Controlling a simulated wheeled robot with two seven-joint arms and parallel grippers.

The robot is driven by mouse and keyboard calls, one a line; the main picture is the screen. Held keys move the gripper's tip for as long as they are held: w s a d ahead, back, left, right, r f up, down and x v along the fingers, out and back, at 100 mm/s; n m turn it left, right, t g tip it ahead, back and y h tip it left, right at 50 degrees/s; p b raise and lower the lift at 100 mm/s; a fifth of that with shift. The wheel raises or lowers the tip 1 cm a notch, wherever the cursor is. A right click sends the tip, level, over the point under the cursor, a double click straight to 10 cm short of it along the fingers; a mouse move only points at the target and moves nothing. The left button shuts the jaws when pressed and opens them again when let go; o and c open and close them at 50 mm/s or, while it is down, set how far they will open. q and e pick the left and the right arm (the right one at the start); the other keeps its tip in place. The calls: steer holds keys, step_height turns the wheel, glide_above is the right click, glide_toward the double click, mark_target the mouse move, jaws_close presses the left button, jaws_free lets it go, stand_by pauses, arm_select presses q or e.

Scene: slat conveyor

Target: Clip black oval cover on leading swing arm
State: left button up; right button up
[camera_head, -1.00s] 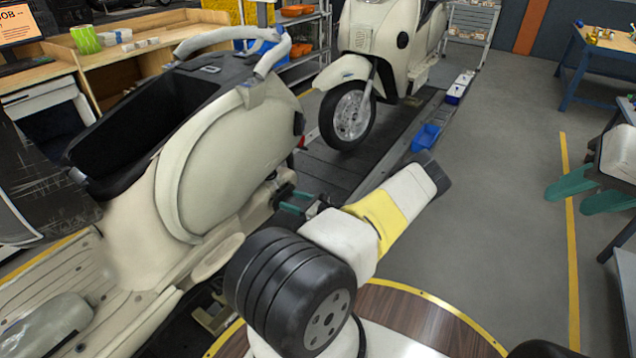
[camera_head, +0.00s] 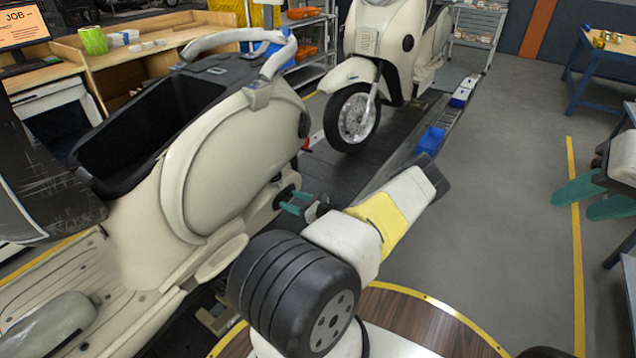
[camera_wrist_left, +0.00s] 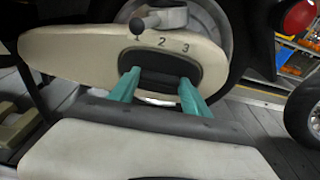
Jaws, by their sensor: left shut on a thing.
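The leading scooter's cream swing arm (camera_wrist_left: 75,55), marked 1, 2, 3, fills the upper middle of the left wrist view. The black oval cover (camera_wrist_left: 160,62) lies against its side face, around the numbers' lower edge. My left gripper (camera_wrist_left: 159,77) has its teal fingers on either side of the cover, shut on it. In the head view my left gripper (camera_head: 297,203) is beside the scooter's rear lower side; the cover is small and dark there. Whether the cover is fully seated cannot be told. My right gripper (camera_head: 592,198) is at the far right, fingers apart, empty.
The leading scooter (camera_head: 215,165) stands at left, a second scooter (camera_head: 390,45) behind it on the slat conveyor (camera_head: 335,178). A workbench (camera_head: 140,62) is at back left. Grey floor (camera_head: 500,175) is clear at right.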

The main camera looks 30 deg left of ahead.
arm_select(q)
steer(key=shift+a, duration=0.2)
stand_by(0.5)
steer(key=o, duration=1.4)
steer(key=shift+d, duration=0.1)
